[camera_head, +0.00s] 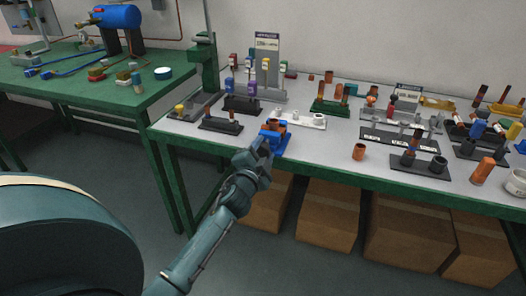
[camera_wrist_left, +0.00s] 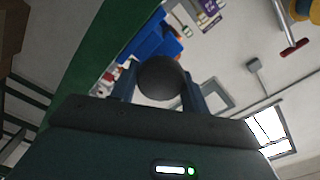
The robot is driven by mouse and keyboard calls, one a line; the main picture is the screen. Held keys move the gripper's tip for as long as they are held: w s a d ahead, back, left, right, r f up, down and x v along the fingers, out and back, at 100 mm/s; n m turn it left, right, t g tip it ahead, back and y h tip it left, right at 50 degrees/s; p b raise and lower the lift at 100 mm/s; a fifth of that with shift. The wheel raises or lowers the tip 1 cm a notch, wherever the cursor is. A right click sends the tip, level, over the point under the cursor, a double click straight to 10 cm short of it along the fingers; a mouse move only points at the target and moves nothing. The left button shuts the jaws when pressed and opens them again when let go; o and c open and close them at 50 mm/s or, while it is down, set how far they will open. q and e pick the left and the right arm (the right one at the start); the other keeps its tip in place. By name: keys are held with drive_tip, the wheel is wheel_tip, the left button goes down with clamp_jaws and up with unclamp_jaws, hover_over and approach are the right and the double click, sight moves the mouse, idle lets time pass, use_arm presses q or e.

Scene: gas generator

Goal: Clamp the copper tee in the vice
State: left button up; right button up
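The blue vice (camera_head: 280,141) stands at the front edge of the grey-topped bench. An orange-brown copper piece (camera_head: 277,124), likely the tee, shows at its top; its exact seating is too small to tell. My left gripper (camera_head: 262,149) is at the front of the vice, just off the bench edge. In the left wrist view its two fingers (camera_wrist_left: 160,92) stand apart, with a dark round knob (camera_wrist_left: 160,77) filling the gap. I cannot tell whether they press on it. The blue vice (camera_wrist_left: 154,44) shows beyond the knob. My right gripper is out of view.
A black holder (camera_head: 220,125) and a white fixture (camera_head: 306,120) stand near the vice. A copper cup (camera_head: 359,151) stands to the right near the front edge. Cardboard boxes (camera_head: 328,215) sit under the bench. A green table (camera_head: 75,88) is at the left.

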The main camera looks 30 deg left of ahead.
use_arm(q)
drive_tip(key=o, duration=0.4)
drive_tip(key=shift+s, duration=0.1)
drive_tip(key=v, duration=1.3)
drive_tip(key=shift+f, duration=0.1)
